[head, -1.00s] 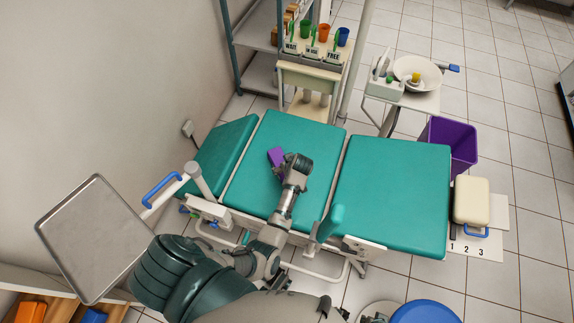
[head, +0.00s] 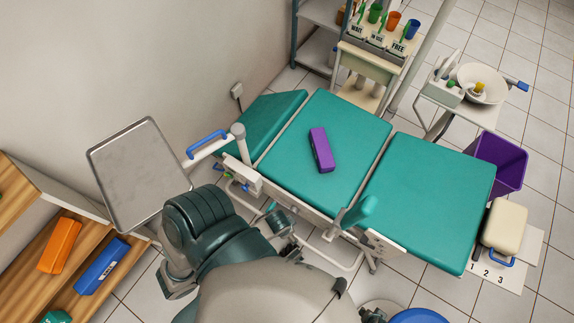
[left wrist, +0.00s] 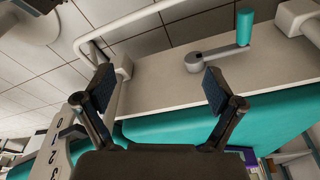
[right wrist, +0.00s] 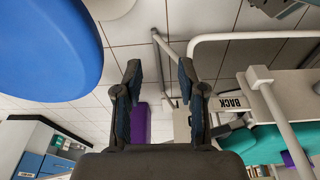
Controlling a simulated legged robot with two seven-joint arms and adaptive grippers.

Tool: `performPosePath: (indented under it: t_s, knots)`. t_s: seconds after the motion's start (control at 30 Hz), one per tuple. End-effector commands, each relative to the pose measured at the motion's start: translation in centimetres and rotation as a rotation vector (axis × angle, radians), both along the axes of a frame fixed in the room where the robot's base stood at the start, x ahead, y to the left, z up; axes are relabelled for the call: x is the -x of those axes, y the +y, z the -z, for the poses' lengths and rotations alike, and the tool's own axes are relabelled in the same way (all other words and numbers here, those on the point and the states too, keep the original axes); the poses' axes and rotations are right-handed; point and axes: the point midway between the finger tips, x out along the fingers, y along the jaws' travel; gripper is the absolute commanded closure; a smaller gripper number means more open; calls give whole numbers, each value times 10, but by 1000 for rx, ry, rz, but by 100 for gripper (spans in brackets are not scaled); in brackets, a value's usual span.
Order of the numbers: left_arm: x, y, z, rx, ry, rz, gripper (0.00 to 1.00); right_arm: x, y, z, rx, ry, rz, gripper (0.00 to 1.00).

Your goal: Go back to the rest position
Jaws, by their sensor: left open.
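My left gripper (left wrist: 160,95) is open and empty in the left wrist view, in front of the pale side rail of the teal dental couch (head: 425,195). My left arm (head: 280,228) is drawn in low by the couch's near edge in the head view, where its fingers cannot be made out. My right gripper (right wrist: 160,75) is open and empty in the right wrist view, with floor tiles beyond it. A purple box (head: 322,150) lies alone on the couch's middle cushion, apart from both grippers.
A metal tray (head: 140,170) stands left of the couch near a blue handle (head: 207,145). A wooden shelf holds an orange box (head: 60,245) and a blue box (head: 103,266). A blue round seat (head: 425,315) and a purple bin (head: 508,160) stand around the couch.

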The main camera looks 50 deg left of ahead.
Motion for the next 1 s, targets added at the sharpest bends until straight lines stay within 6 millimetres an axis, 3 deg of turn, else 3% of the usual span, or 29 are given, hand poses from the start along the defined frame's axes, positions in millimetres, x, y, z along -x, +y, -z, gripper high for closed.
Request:
performPosePath:
  t_s: [0.6, 0.9, 1.0]
  knots:
    - [3, 0, 3, 4, 6, 8, 7, -2, -4, -3, 6, -7, -1, 60]
    - [30, 2, 77, -1, 37, 16, 7, 25, -7, 75, 8, 28, -10, 60]
    - [39, 3, 94, -2, 41, 19, 7, 35, -8, 92, 7, 32, -12, 60]
